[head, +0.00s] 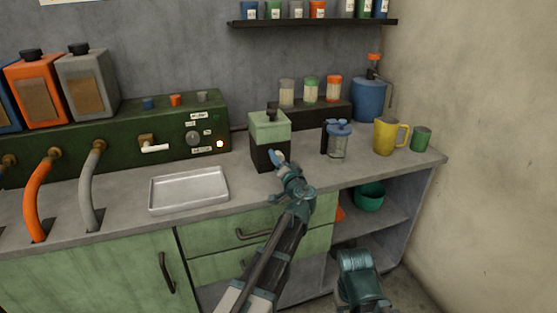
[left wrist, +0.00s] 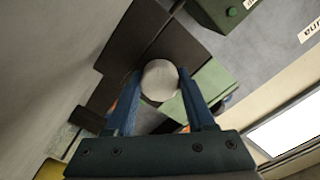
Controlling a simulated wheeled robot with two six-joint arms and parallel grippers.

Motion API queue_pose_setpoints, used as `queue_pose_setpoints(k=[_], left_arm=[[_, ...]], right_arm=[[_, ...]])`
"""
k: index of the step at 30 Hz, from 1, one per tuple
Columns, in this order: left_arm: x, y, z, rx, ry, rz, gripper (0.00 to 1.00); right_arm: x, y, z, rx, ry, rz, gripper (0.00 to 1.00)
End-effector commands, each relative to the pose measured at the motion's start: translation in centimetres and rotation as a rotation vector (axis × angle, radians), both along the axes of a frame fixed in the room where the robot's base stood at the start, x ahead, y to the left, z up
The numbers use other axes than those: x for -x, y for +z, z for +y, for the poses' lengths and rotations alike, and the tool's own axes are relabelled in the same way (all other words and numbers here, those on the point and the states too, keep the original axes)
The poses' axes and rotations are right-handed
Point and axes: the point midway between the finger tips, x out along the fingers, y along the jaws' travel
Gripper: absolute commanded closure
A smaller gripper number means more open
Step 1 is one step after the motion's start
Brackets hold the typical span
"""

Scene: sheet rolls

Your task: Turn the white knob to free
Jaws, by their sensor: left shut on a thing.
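The white knob (left wrist: 160,82) shows as a pale round disc in the left wrist view. My left gripper (left wrist: 160,74) has one blue finger on each side of it and is shut on it. In the head view my left gripper (head: 276,157) is at the front of a small box with a black lower part and a pale green top (head: 268,128). There the gripper hides the knob. I cannot read any mark around the knob. My right gripper's fingers do not show.
A green control panel (head: 120,165) with a lever and a grey dial stands left of the box. A metal tray (head: 188,205) lies on the counter. A lidded glass jar (head: 338,143), a yellow mug (head: 384,136) and a green cup (head: 421,138) stand to the right.

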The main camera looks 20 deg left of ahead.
Motion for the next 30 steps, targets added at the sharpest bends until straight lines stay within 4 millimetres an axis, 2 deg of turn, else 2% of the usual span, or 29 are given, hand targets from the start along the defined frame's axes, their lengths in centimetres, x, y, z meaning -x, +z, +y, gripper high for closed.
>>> queue_pose_setpoints(k=[15, 30], left_arm=[[0.19, -0.09, 0.03, 0.366, 0.001, -0.244, 1.00], [0.22, -0.11, 0.05, 0.522, 0.002, -0.348, 1.00]], right_arm=[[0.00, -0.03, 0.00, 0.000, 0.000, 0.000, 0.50], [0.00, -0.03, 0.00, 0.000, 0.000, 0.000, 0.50]])
